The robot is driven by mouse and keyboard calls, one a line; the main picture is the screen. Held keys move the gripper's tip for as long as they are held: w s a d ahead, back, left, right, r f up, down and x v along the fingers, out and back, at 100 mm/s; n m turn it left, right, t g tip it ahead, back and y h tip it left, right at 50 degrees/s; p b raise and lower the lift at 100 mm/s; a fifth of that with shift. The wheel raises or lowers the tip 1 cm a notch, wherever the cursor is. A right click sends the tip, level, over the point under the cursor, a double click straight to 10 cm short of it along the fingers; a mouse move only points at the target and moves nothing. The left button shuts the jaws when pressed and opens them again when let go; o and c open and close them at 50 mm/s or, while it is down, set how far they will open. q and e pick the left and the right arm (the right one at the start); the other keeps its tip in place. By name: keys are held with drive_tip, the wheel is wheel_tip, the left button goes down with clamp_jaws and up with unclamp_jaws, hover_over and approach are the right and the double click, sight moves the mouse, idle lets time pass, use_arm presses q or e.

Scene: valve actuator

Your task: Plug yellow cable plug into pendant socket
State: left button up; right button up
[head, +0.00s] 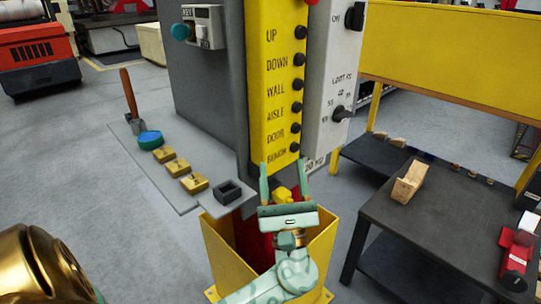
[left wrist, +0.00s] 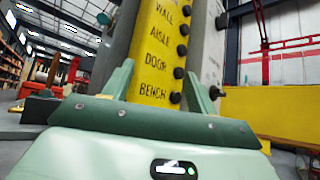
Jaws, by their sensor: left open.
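The yellow pendant panel (head: 272,75) carries a column of black knobs labelled UP, DOWN, WALL, AISLE, DOOR and BENCH. Its lower part also shows in the left wrist view (left wrist: 158,55). A small yellow block (head: 283,193), perhaps the cable plug, shows low between the fingers of my left gripper (head: 285,165); I cannot tell whether it touches them. My left gripper is open, just below the panel's bottom end, and its fingers (left wrist: 160,72) point toward the panel in the left wrist view. I cannot make out a socket or cable. My right gripper is not in view.
A yellow open bin (head: 217,245) stands under my left gripper. A grey shelf (head: 150,175) to the left holds yellow blocks (head: 178,166), a blue-topped round piece (head: 150,139) and a dark square socket-like block (head: 228,191). A dark table (head: 425,225) stands at right with a wooden block (head: 409,182).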

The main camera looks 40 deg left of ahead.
use_arm(q)
drive_tip(key=s+d+r+m+t+h+p, duration=0.1)
drive_tip(key=s+d+r+m+h+p, duration=0.8)
drive_tip(key=h+p, duration=0.8)
drive_tip(key=s+d+h, duration=0.1)
drive_tip(key=s+h, duration=0.1)
drive_tip(key=h, duration=0.1)
drive_tip(key=shift+s+r+m+h, duration=0.2)
drive_tip(key=shift+m+h, duration=0.1)
drive_tip(key=shift+m, duration=0.1)
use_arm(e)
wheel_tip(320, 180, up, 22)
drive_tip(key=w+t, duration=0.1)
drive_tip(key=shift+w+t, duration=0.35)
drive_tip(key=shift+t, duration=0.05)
